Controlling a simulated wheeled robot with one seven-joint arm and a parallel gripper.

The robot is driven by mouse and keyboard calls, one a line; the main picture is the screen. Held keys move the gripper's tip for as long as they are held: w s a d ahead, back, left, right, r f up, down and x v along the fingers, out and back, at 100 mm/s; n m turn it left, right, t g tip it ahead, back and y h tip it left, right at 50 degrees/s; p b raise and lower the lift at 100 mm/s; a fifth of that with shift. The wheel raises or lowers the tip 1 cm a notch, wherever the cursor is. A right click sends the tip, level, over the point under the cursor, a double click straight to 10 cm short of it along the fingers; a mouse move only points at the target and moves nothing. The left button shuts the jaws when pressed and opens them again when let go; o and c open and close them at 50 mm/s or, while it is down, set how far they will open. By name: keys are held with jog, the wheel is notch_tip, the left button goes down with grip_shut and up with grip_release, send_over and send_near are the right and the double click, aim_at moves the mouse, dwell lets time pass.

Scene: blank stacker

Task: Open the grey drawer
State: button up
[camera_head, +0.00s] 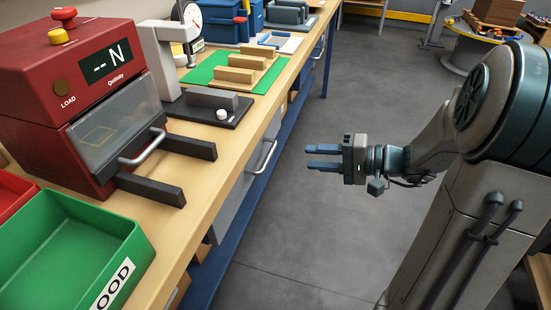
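The grey drawer (236,200) is under the wooden workbench, seen at a steep angle, with a curved metal handle (265,157) on its front. It looks shut against the bench front. My gripper (308,157) is in the aisle to the right of the handle, with its fingers pointing left toward the bench. The two blue-grey fingers are apart with nothing between them. A gap of floor shows between the fingertips and the handle, so they do not appear to touch it.
The bench top (215,170) carries a red machine (40,100) with two dark arms reaching to the front edge, a green bin (65,245) and a green mat (225,85). A second handle (320,47) is farther along the bench. The grey floor (330,235) is clear.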

jog(key=b+x, duration=0.1)
jog(key=x, duration=0.9)
jog(key=shift+a+b, duration=0.25)
jog(key=shift+b, duration=0.05)
grip_shut()
